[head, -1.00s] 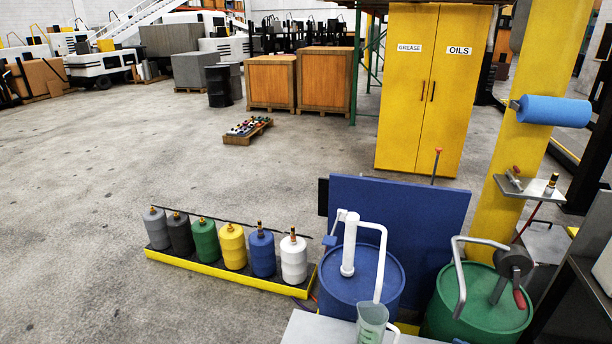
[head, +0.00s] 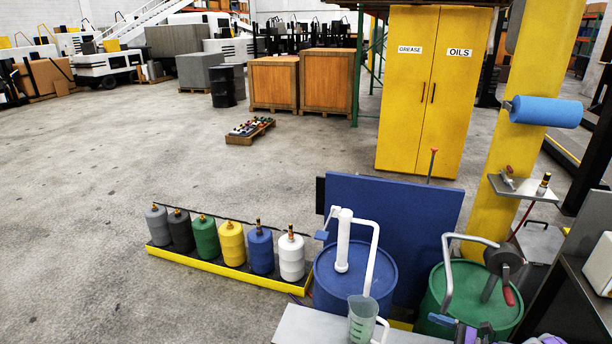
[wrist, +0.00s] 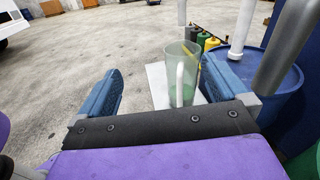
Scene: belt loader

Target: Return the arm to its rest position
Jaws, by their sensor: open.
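My gripper (wrist: 160,64) shows in the wrist view with its two blue fingers spread wide and nothing held between them. Its purple and dark body fills the bottom of that view. In the head view, part of my gripper (head: 462,328) shows at the bottom edge, right of the jug and in front of the green drum. A clear jug with green liquid (head: 362,320) stands upright on a pale bench top (head: 310,330). In the wrist view the jug (wrist: 180,85) appears beyond the gripper's body, in the gap between the fingers, and seems apart from them.
A blue drum (head: 335,297) and a green drum (head: 440,308), both with pumps, stand just behind the bench. A yellow tray (head: 215,268) holds several coloured containers. A yellow post (head: 497,205) and shelving stand at right. The floor at left is open.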

